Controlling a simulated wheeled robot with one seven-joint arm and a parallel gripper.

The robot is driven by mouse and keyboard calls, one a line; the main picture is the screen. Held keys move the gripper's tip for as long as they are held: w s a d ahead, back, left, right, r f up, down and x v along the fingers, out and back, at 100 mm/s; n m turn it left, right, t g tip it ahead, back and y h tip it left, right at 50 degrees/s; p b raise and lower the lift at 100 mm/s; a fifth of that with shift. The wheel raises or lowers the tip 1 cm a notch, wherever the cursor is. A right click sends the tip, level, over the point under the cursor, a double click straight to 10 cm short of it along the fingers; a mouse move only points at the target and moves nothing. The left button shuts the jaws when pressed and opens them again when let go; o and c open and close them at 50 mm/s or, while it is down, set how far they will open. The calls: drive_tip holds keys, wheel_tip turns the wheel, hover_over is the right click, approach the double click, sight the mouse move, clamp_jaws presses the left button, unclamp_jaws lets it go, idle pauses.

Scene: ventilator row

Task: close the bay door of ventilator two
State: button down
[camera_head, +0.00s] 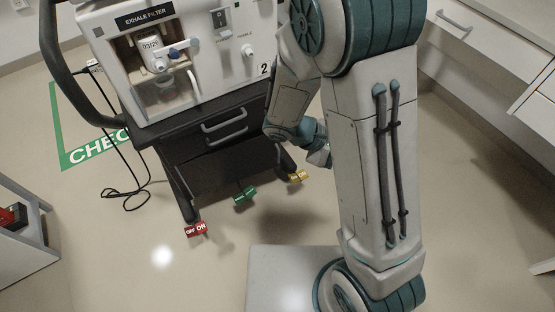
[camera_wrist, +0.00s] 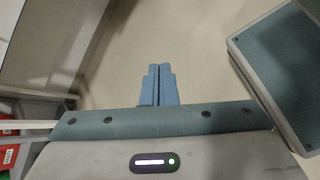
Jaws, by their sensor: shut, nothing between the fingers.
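Ventilator two (camera_head: 235,75), white with a "2" on its lower right front, stands on a dark cart in the head view. Its bay (camera_head: 125,55) under the "EXHALE FILTER" label is uncovered, and a white filter (camera_head: 152,58) with a dated label and a blue fitting shows inside.
The cart's drawers (camera_head: 226,132) are shut. Red (camera_head: 196,229), green (camera_head: 245,195) and yellow (camera_head: 299,176) pedals sit at its base. A black cable (camera_head: 128,190) lies on the floor at left. A drawer counter (camera_head: 478,35) stands at right. Floor at front left is clear.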

drive_tip(key=w+a+f+n+t, duration=0.3)
drive_tip(key=a+f+n+t, duration=0.2)
drive_tip(key=f+n, duration=0.15)
drive_tip(key=w+a+f+n+t, duration=0.4)
drive_tip(key=a+f+n+t, duration=0.2)
drive_tip(key=f, duration=0.1)
drive_tip(key=s+a+f+n+t+y+b, duration=0.1)
drive_tip(key=s+a+f+n+t+y, duration=0.1)
drive_tip(key=a+f+n+y, duration=0.4)
drive_tip(key=s+a+f+n+t+y+b, duration=0.1)
drive_tip(key=s+a+f+n+y, duration=0.2)
drive_tip(key=f, duration=0.6)
drive_tip(key=n+b, duration=0.1)
drive_tip(key=b, duration=0.2)
approach(274, 150)
drive_tip(key=f, duration=0.1)
drive_tip(key=w+d+f, duration=0.1)
drive_tip(key=d+f, duration=0.1)
drive_tip(key=shift+w+d+f, duration=0.2)
drive_tip(key=shift+w, duration=0.2)
drive_tip(key=shift+w+d+r, duration=0.1)
drive_tip(key=shift+w, duration=0.55)
drive_tip(key=shift+w, duration=0.1)
drive_tip(key=w, duration=0.1)
drive_tip(key=w+a, duration=0.1)
drive_tip(key=w, duration=0.2)
drive_tip(key=shift+w+a, duration=0.1)
drive_tip(key=shift+a, duration=0.15)
drive_tip(key=shift+w+a+r, duration=0.15)
drive_tip(key=shift+w, duration=0.05)
